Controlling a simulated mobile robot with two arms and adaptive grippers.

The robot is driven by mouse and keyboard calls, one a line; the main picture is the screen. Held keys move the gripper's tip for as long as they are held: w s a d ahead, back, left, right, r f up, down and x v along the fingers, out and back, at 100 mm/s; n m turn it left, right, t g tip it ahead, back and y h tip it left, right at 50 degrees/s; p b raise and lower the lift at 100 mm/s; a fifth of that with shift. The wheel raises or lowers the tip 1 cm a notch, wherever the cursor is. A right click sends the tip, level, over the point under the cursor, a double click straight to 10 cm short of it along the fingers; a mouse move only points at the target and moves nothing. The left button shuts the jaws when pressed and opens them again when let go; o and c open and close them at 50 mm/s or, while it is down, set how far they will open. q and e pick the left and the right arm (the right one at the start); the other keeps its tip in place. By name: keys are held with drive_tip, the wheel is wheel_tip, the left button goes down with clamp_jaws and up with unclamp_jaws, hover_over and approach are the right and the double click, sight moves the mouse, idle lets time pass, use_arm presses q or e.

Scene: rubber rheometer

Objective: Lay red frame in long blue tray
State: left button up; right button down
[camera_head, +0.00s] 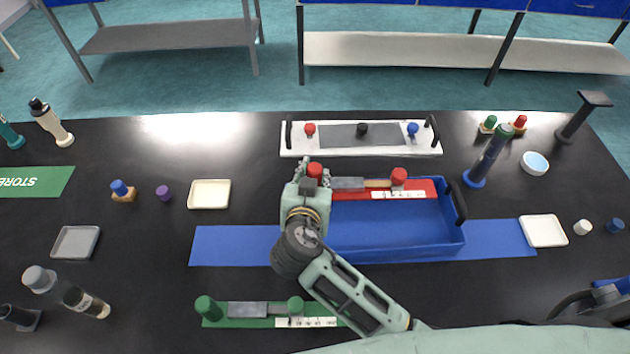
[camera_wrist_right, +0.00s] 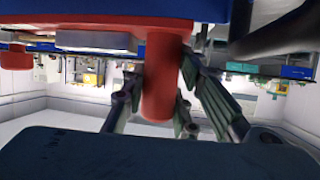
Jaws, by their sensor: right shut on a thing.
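The red frame (camera_head: 421,187) has a red base, a grey bar, a white scale strip and red round knobs. It is at the far side of the long blue tray (camera_head: 395,254), inside its walls as seen from the head. My right gripper (camera_head: 314,178) is at the frame's left knob. In the right wrist view the fingers (camera_wrist_right: 160,95) are shut around the red knob (camera_wrist_right: 158,75), with the red base (camera_wrist_right: 110,27) above it in the picture. My arm hides the tray's left end. I cannot tell whether the frame touches the tray floor. My left gripper is not in view.
A blue mat (camera_head: 230,246) lies under the tray. A green frame (camera_head: 262,310) lies in front, and a white panel with knobs (camera_head: 360,139) lies behind. A dark blue column (camera_head: 486,160) stands right of the tray. A white dish (camera_head: 209,194) is to the left.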

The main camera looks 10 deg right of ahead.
wheel_tip(320, 180, down, 2)
drive_tip(key=shift+d+f, duration=0.1)
drive_tip(key=shift+f, duration=0.2)
drive_tip(key=shift+f+b, duration=0.55)
drive_tip(key=shift+f, duration=0.05)
drive_tip(key=shift+r, duration=0.1)
drive_tip(key=c, duration=1.4)
unclamp_jaws()
